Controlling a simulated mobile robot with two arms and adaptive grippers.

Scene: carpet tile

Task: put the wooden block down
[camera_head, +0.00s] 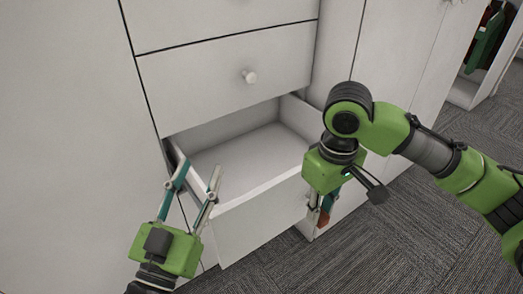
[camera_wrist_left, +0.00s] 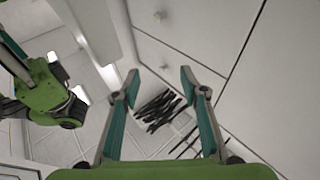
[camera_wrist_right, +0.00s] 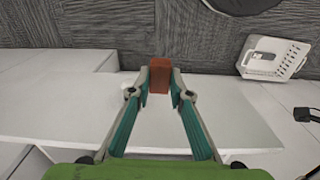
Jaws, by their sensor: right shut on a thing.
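The wooden block (camera_wrist_right: 160,75) is reddish brown and sits between the fingertips of my right gripper (camera_wrist_right: 160,88) in the right wrist view. In the head view, my right gripper (camera_head: 320,205) points down just outside the right end of the open drawer's front. Only a small red part of the block (camera_head: 325,217) shows there, partly hidden by the fingers. My left gripper (camera_head: 195,175) is open and empty, pointing up by the drawer's left front corner. Its spread fingers (camera_wrist_left: 160,82) also show in the left wrist view with nothing between them.
The open drawer (camera_head: 255,208) looks empty inside. A white slotted basket (camera_wrist_right: 275,57) lies beyond the block in the right wrist view. Grey carpet (camera_head: 350,255) is clear at the lower right. White cabinet fronts (camera_head: 60,120) stand on both sides. An open wardrobe (camera_head: 488,60) is at far right.

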